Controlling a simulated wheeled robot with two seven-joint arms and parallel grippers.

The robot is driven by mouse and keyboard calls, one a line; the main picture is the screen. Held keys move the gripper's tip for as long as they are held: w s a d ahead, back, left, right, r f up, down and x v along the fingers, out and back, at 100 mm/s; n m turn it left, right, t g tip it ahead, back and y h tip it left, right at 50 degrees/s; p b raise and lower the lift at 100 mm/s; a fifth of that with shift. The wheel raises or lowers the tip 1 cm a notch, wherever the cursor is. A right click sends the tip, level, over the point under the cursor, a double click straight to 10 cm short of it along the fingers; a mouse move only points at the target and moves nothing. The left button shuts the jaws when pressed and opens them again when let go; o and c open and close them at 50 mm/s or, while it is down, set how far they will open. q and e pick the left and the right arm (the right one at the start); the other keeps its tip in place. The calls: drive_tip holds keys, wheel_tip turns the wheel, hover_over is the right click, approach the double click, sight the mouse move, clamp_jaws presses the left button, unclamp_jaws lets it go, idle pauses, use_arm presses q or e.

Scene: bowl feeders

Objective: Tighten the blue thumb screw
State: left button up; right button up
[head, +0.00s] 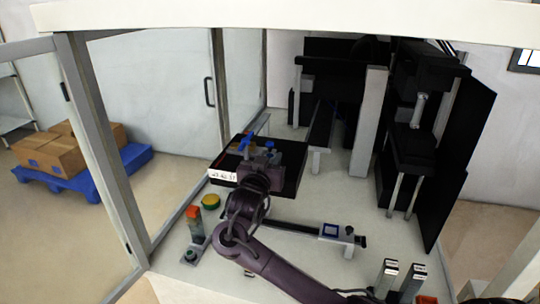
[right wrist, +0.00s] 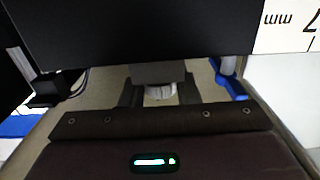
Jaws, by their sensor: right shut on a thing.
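My right gripper (head: 264,154) is at the black plate (head: 290,184) with the white label, in the middle of the head view. In the right wrist view the two fingers of this gripper (right wrist: 160,92) are shut around a pale, ribbed round knob, which I take to be the thumb screw (right wrist: 160,91). In the head view a small blue top (head: 270,145) shows just past the fingers. The gripper hides most of the screw, so its depth cannot be told. My left gripper is not in view.
A blue lever (head: 245,142) stands close beside the gripper, also seen in the right wrist view (right wrist: 230,82). Black machinery (head: 412,150) fills the right rear.

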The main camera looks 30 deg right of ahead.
drive_tip(key=shift+m+g+h+p, duration=0.4)
drive_tip(key=shift+m+g+h, duration=0.25)
drive_tip(key=shift+g, duration=0.25)
drive_tip(key=shift+m+g, duration=0.25)
drive_tip(key=shift+g, duration=0.05)
drive_tip(key=o, duration=0.9)
drive_tip(key=shift+o, duration=0.2)
drive_tip(key=b+v, duration=0.1)
drive_tip(key=v, duration=0.6)
drive_tip(key=shift+s+a, duration=0.2)
drive_tip(key=shift+a, duration=0.1)
drive_tip(key=shift+f, duration=0.2)
